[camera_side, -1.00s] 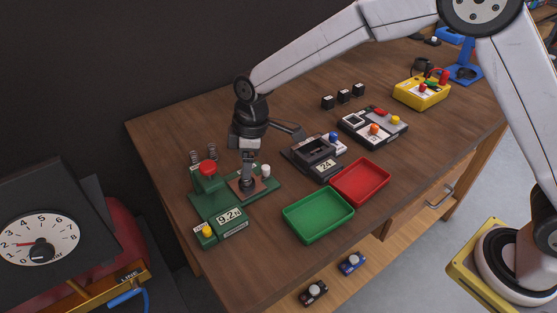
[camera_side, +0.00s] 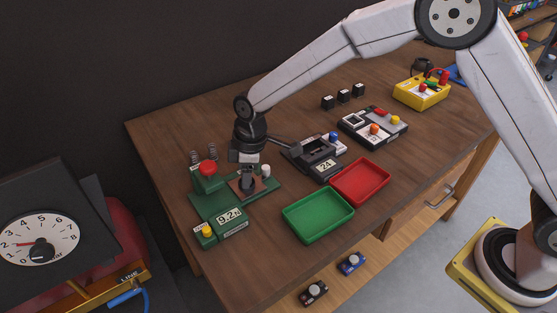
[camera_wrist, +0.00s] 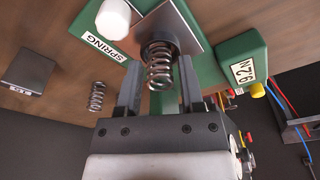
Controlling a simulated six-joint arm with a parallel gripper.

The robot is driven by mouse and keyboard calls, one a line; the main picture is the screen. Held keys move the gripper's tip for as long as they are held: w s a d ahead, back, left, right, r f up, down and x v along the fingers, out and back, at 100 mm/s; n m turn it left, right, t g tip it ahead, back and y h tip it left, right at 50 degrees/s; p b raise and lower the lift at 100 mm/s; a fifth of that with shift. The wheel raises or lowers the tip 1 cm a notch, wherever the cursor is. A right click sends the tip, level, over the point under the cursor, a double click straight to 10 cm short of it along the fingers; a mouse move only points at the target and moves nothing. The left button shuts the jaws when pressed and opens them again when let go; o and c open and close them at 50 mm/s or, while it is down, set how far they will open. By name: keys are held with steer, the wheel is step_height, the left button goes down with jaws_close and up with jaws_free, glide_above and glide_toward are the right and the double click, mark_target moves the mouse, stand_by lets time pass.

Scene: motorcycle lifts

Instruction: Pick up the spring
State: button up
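A coil spring (camera_wrist: 160,72) stands at the metal plate (camera_wrist: 188,18) of the green tester marked SPRING (camera_side: 222,205), which displays 9.2N. My gripper (camera_wrist: 160,92) is open, with one finger on each side of this spring and narrow gaps showing. In the side view my gripper (camera_side: 248,186) points down over the tester's plate, and its fingers hide most of the spring there. Two more springs (camera_side: 195,158) (camera_side: 213,152) stand behind the tester's red button (camera_side: 208,167). One spring (camera_wrist: 96,97) also shows left of the fingers in the wrist view.
A green tray (camera_side: 340,226) and a red tray (camera_side: 382,191) lie to the right of the tester. A grey device reading 24 (camera_side: 325,168) stands close behind. A white knob (camera_side: 265,171) rises beside the plate. The table's front edge is near the tester.

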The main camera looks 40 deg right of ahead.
jaws_close()
steer(key=shift+r, duration=0.15)
steer(key=shift+r, duration=0.6)
steer(key=s+d+r, duration=0.5)
steer(key=s+r, duration=0.6)
steer(key=s, duration=0.2)
steer(key=shift+r, duration=0.25)
